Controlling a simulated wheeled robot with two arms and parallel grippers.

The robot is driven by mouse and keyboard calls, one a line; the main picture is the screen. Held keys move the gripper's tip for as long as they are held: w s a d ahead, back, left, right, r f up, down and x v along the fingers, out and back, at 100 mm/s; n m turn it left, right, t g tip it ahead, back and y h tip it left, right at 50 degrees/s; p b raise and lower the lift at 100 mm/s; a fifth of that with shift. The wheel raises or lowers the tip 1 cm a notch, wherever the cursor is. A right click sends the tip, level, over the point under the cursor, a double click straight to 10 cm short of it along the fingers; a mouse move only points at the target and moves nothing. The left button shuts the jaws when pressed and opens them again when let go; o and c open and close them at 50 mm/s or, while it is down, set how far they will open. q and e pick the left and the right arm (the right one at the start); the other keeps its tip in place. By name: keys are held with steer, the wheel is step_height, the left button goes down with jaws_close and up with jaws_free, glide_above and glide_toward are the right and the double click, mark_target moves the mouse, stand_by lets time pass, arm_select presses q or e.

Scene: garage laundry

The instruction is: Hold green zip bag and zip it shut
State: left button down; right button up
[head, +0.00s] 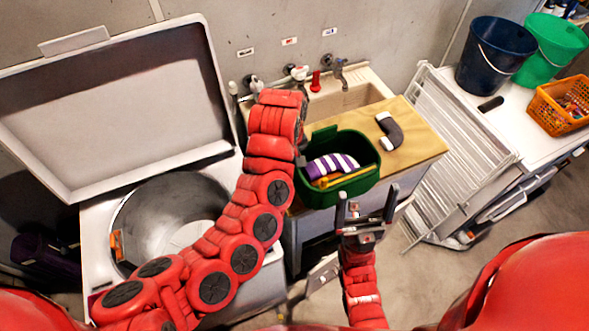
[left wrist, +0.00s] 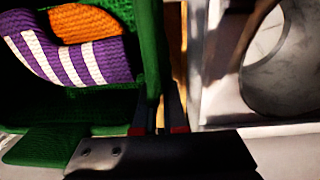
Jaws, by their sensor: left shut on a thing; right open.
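The green zip bag (head: 325,192) stands open at the left end of the wooden counter, with a purple-and-white striped item (head: 330,164) and an orange-yellow item (head: 345,177) inside. The left wrist view shows the bag's green wall (left wrist: 151,45) beside the striped item (left wrist: 65,55). My left gripper (left wrist: 160,115) is shut on the bag's wall at its left side; in the head view its fingers are mostly hidden by my arm. My right gripper (head: 367,212) is open and empty, just in front of the bag's lower right side. I cannot make out the zip pull.
A dark curved item with pale ends (head: 389,131) lies on the wooden counter (head: 425,150). A sink (head: 345,100) is behind. An open washer (head: 165,215) is left, a folded drying rack (head: 450,130) right. Buckets (head: 495,55) and an orange basket (head: 560,105) stand farther right.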

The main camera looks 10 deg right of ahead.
arm_select(q)
steer(key=w+a+b, duration=0.3)
steer(key=w+a, duration=0.2)
steer(key=w, duration=0.5)
steer(key=shift+w+a, duration=0.15)
steer(key=shift+a, duration=0.05)
stand_by(1.1)
steer(key=shift+f+b, duration=0.15)
steer(key=shift+b, duration=0.2)
steer(key=shift+f+b, duration=1.15)
steer(key=shift+f, duration=1.05)
